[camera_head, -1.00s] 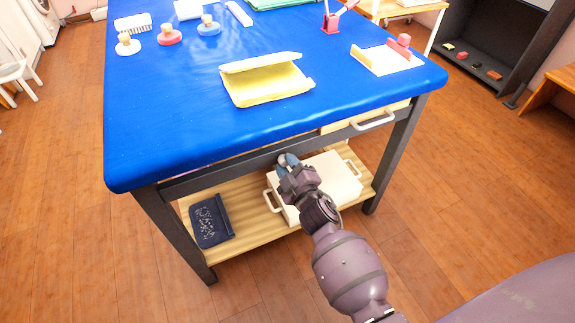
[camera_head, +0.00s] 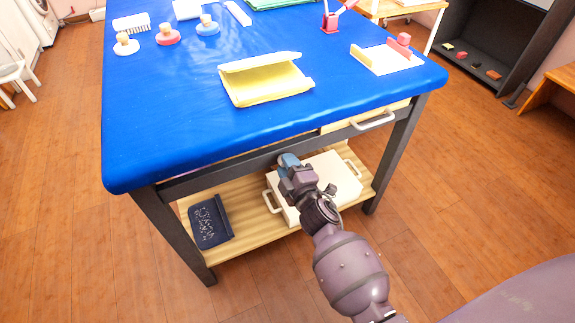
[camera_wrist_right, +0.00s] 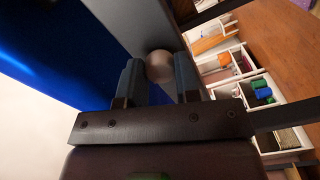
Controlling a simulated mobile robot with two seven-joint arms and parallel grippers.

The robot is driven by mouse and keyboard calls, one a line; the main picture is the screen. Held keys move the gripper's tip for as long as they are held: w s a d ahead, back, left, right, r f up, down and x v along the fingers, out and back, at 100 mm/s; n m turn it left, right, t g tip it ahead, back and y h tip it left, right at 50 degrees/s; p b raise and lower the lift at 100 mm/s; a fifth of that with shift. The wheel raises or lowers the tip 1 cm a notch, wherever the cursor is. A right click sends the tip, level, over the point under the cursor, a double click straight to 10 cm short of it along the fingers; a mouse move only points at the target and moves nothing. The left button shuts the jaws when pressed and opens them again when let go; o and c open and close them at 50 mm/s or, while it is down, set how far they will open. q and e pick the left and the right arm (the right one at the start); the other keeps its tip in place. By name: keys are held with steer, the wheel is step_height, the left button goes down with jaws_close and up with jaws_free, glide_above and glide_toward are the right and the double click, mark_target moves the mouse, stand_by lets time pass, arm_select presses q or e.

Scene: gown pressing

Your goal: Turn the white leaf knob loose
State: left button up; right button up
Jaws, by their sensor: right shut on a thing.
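The white leaf knob (camera_wrist_right: 159,66) shows in the right wrist view as a pale round knob on the grey frame just under the blue table top. My right gripper (camera_wrist_right: 160,80) has one finger on each side of the knob and is shut on it. In the head view my right gripper (camera_head: 288,162) is at the dark front rail of the table, below the blue top's front edge. The knob is hidden behind the gripper there. My left gripper is in neither view.
The blue-topped table (camera_head: 170,110) holds a folded yellow cloth (camera_head: 265,85). A drawer handle (camera_head: 372,121) sits right of my gripper. A white lidded box (camera_head: 340,180) and a dark blue pouch (camera_head: 209,222) lie on the lower wooden shelf (camera_head: 245,235). The floor in front is clear.

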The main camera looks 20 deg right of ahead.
steer(key=o, duration=0.9)
steer(key=shift+s, duration=0.15)
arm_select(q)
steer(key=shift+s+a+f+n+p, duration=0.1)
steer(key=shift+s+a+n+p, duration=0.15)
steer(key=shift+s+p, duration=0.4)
arm_select(e)
steer(key=s, duration=1)
steer(key=shift+s+d, duration=0.2)
steer(key=shift+s, duration=0.1)
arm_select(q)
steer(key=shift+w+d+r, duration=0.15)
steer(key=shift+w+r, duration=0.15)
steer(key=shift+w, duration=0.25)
